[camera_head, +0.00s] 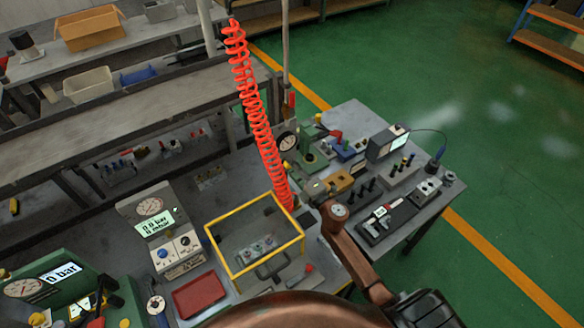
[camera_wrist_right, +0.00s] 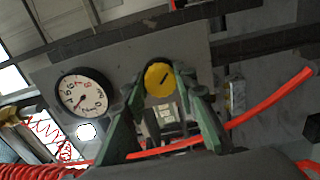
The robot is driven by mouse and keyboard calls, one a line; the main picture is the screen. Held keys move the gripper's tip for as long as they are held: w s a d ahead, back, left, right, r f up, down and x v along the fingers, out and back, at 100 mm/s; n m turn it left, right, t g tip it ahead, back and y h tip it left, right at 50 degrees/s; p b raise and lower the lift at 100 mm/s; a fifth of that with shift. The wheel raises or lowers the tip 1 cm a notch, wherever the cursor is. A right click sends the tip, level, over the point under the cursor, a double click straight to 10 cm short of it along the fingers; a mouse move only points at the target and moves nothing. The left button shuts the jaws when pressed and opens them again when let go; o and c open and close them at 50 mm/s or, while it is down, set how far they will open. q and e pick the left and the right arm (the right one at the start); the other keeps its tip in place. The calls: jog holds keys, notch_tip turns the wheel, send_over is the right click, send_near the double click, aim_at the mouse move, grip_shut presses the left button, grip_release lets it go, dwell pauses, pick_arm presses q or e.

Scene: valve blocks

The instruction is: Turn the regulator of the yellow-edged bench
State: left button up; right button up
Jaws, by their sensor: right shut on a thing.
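The regulator shows in the right wrist view as a round yellow knob (camera_wrist_right: 160,78) with a dark mark, set on a grey panel. A white round gauge (camera_wrist_right: 84,93) is to its left; a gauge (camera_head: 288,143) also shows beside the red coil in the head view. My right gripper (camera_wrist_right: 159,80) has its two green-grey fingers on either side of the knob, shut on it. In the head view this gripper (camera_head: 292,172) reaches toward the gauge, with its fingertips small and partly hidden. A yellow-edged frame (camera_head: 240,213) stands on the grey bench. My left gripper is out of view.
A red coiled hose (camera_head: 250,95) hangs close to my right gripper; red tubing (camera_wrist_right: 265,103) also crosses the wrist view. A display unit (camera_head: 160,225) and a red tray (camera_head: 198,294) stand left. Tools crowd the right table. Green floor is free at right.

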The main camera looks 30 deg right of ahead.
jog(key=shift+f, duration=0.1)
jog(key=o, duration=1.2)
jog(key=shift+c, duration=0.2)
jog(key=s+d, duration=0.1)
jog(key=s, duration=1.1)
jog(key=shift+d, duration=0.35)
